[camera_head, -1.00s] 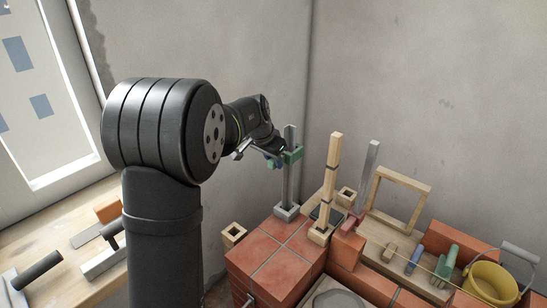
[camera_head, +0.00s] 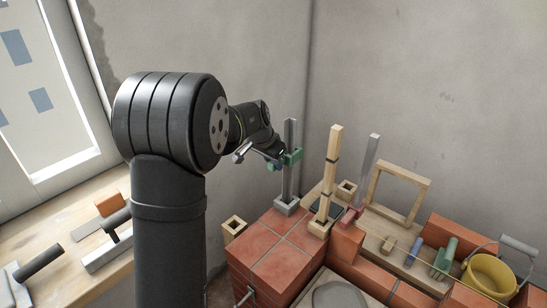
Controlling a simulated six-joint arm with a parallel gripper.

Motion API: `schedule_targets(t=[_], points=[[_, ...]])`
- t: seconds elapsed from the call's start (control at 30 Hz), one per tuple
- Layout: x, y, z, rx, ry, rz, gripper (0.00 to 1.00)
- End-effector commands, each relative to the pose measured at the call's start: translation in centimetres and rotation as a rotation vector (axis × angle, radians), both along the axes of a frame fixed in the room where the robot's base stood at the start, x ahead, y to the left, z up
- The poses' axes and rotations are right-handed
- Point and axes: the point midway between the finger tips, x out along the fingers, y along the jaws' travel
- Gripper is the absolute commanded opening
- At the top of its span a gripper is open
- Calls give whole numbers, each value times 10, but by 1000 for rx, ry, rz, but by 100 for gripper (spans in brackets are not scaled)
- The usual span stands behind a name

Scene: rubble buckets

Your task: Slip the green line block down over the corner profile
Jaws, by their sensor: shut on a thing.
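The green line block (camera_head: 294,157) is at the upper part of a grey upright corner profile (camera_head: 289,180), below its top end. The block overlaps the profile in the picture and appears to sit around it, but its far side is hidden. The profile stands in a grey foot on the red brick pier. My gripper (camera_head: 278,161) reaches in from the left and is shut on the green block. The fingers are small and partly hidden in this view.
A wooden post (camera_head: 329,180) stands just right of the profile. A second grey post (camera_head: 366,170) and a wooden frame (camera_head: 400,180) are farther right. A yellow bucket (camera_head: 490,278) is at the far right. A wooden bench with tools (camera_head: 85,235) lies at the left.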

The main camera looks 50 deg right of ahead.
Motion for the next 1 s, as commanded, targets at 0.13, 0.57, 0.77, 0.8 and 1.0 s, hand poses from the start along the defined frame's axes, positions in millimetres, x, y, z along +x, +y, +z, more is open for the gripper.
schedule_targets(t=[0.13, 0.57, 0.77, 0.8, 1.0], points=[[0, 0, -5, -1, -1, 0, 0], [0, 0, -5, -1, -1, 1, 0], [0, 0, -11, -1, 0, 1, 0], [0, 0, -13, 0, 0, 1, 0], [0, 0, -26, 0, 1, 2, 0]])
